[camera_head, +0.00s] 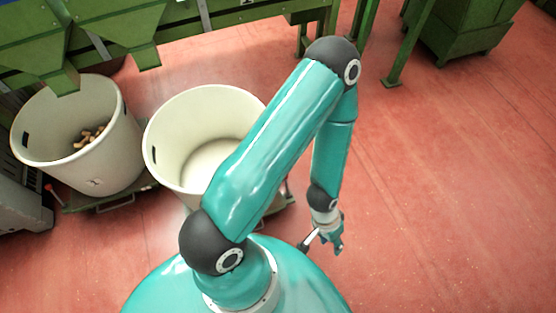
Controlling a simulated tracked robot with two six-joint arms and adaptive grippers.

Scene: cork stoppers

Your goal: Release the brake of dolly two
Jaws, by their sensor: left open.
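Two white bins stand on low green dollies. The left bin (112,160) holds a few cork stoppers (88,136) on its dolly (130,197). The right bin (166,175) looks empty; its dolly (287,201) is mostly hidden by the bin and my teal arm. My left gripper (325,240) is open, low over the floor just right of the right dolly. A lever with a red knob (47,187) stands at the left dolly's left edge.
Green machinery (105,30) with chutes hangs over the bins at the back. A green post (410,45) and a green container (462,35) stand at the back right. A grey unit (15,195) is at the left edge. The red floor (450,190) on the right is clear.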

